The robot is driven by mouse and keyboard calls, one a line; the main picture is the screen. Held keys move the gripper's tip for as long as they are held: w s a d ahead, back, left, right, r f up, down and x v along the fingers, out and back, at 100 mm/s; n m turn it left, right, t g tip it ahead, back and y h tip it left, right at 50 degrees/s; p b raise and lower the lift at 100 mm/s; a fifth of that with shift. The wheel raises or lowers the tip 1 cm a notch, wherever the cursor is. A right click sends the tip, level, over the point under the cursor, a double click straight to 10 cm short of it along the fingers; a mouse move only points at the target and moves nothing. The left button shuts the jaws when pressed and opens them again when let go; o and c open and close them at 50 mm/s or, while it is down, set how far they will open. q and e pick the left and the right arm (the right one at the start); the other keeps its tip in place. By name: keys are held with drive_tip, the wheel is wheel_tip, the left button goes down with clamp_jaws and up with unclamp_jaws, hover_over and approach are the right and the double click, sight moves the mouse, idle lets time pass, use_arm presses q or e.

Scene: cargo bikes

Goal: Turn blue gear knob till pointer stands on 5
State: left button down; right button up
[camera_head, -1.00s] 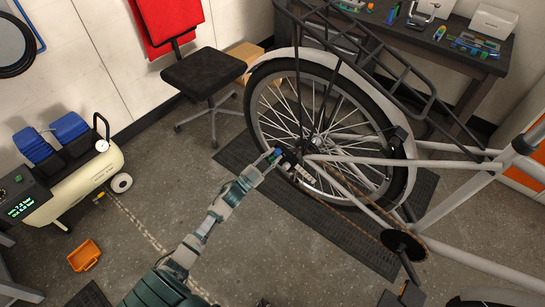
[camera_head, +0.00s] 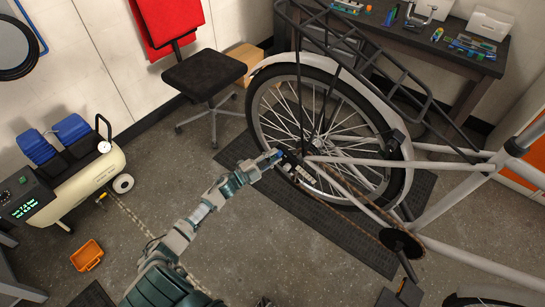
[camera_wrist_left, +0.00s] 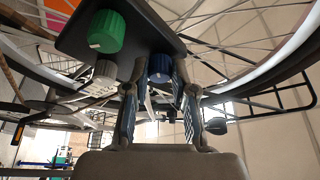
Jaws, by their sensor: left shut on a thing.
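The blue gear knob (camera_wrist_left: 160,67) shows in the left wrist view under a dark plate (camera_wrist_left: 70,35), beside a green knob (camera_wrist_left: 107,32) and a grey-white knob (camera_wrist_left: 104,74). My left gripper (camera_wrist_left: 160,82) has a finger on either side of the blue knob and is shut on it. In the head view my left gripper (camera_head: 270,158) reaches the rear wheel's hub, where a small patch of blue (camera_head: 279,153) shows at its tip. The pointer and the numbers cannot be read in either view. My right gripper is not in view.
The bike's rear wheel (camera_head: 262,118) stands on a dark mat (camera_head: 340,235). The chain and crank (camera_head: 402,243) lie to the right of the hub. A compressor (camera_head: 85,178), an orange bin (camera_head: 86,255) and a chair (camera_head: 204,75) stand left. Open floor lies around my left arm.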

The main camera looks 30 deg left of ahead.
use_arm(q)
drive_tip(key=shift+d+f, duration=0.1)
drive_tip(key=shift+f, duration=0.1)
drive_tip(key=c, duration=0.9)
unclamp_jaws()
drive_tip(key=shift+r, duration=0.1)
drive_tip(key=shift+c, duration=0.2)
drive_tip(key=v, duration=1.2)
